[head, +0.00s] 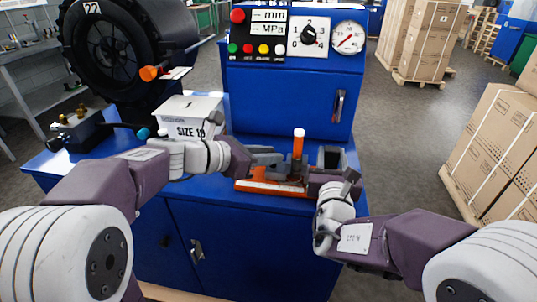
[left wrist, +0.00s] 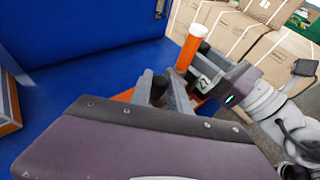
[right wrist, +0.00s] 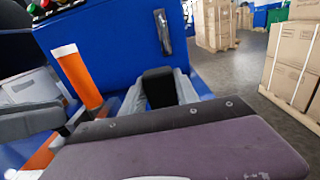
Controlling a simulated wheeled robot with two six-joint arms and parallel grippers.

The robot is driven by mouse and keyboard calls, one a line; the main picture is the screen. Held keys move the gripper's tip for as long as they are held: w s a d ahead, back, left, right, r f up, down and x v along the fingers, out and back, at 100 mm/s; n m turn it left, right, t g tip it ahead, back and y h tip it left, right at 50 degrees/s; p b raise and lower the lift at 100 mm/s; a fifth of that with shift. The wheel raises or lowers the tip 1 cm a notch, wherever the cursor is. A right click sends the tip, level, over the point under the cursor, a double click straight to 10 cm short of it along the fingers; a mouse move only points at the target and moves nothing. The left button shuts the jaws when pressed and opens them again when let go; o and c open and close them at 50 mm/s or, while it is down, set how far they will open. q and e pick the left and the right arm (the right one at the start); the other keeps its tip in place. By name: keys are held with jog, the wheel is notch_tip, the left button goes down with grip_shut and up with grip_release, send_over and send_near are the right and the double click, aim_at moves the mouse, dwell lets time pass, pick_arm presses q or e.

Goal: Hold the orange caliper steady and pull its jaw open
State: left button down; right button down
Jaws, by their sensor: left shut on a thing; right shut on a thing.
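The orange caliper (head: 272,187) lies across the blue bench top, with an upright orange post (head: 298,148) capped in white. The post also shows in the left wrist view (left wrist: 190,50) and the right wrist view (right wrist: 77,75). My left gripper (head: 276,158) is shut at the caliper's left part, around a dark upright piece (left wrist: 156,88). My right gripper (head: 331,157) is shut on a black block (right wrist: 158,86), apparently the jaw's grip, right of the post. My grippers and arms hide much of the caliper's middle and right end, so the jaw's gap cannot be made out.
A white box marked SIZE 19 (head: 190,112) stands behind my left arm. A black tyre (head: 95,50) on a machine is at the back left. A blue cabinet (head: 285,95) with dials rises behind the caliper. Cartons (head: 500,135) stand on the floor at right.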

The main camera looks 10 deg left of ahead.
dwell(0.8)
pick_arm(q)
jog(key=shift+a, duration=1.2)
jog(key=c, duration=1.5)
grip_release()
jog(key=v, duration=1.2)
pick_arm(e)
jog(key=c, duration=0.8)
grip_release()
jog(key=shift+c, duration=0.2)
